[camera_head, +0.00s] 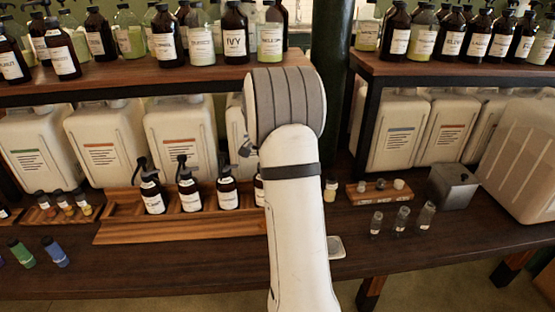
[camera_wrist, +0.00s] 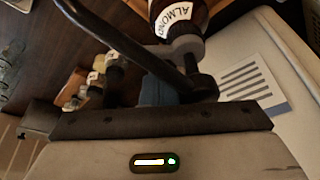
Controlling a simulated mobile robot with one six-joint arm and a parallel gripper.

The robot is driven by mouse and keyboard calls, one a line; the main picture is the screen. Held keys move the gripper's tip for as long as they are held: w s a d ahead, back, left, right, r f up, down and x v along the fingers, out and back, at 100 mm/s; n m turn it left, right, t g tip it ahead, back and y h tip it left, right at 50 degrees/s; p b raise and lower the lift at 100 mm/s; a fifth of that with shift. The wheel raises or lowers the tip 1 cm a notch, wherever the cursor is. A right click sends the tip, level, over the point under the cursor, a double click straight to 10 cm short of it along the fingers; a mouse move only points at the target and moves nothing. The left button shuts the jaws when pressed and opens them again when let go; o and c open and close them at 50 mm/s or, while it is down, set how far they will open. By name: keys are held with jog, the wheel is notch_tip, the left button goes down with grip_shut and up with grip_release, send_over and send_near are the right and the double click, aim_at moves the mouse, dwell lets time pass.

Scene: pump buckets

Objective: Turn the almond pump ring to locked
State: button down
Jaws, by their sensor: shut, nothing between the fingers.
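The almond bottle (camera_wrist: 180,18) is dark brown with a white label reading ALMOND. It is at the top centre of the wrist view and looks tilted there. A grey collar-like part (camera_wrist: 182,47) shows at its neck, and a long dark rod, perhaps the pump spout, crosses in front. My gripper (camera_wrist: 180,88) is close to the bottle's neck end, shut and empty, partly covered by the rod. I cannot tell whether it touches the ring, nor which way the ring is turned. In the head view my arm hides the gripper, and I cannot pick out the almond bottle.
A wooden tray (camera_head: 150,231) holds several dark bottles left of my arm. Large white canisters (camera_head: 105,140) stand behind under a shelf (camera_head: 60,85) crowded with bottles. Small vials (camera_head: 401,219) and a grey metal box (camera_head: 452,186) stand right. The bench front (camera_head: 170,268) is mostly clear.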

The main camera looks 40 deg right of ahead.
jog(key=w+d+p, duration=0.1)
jog(key=d, duration=0.3)
jog(key=w+v, duration=0.1)
jog(key=v, duration=0.9)
jog(key=shift+s+b, duration=0.3)
jog(key=shift+a, duration=0.1)
jog(key=s+a+r+n+t+y, duration=0.1)
jog(key=s+a+n, duration=0.4)
jog(key=a, duration=0.5)
jog(key=s+a+r+n+y, duration=0.1)
jog(key=s+a+r+n, duration=0.1)
jog(key=s+a, duration=0.7)
jog(key=s+a+f+n, duration=0.2)
jog(key=s+a+n, duration=0.1)
jog(key=s+a, duration=0.2)
jog(key=s+a+f+n+y+p, duration=0.1)
jog(key=s+a+f+n, duration=0.2)
jog(key=s+a, duration=0.3)
jog(key=s, duration=0.3)
jog(key=shift+n+y, duration=0.3)
jog(key=shift+n, duration=0.1)
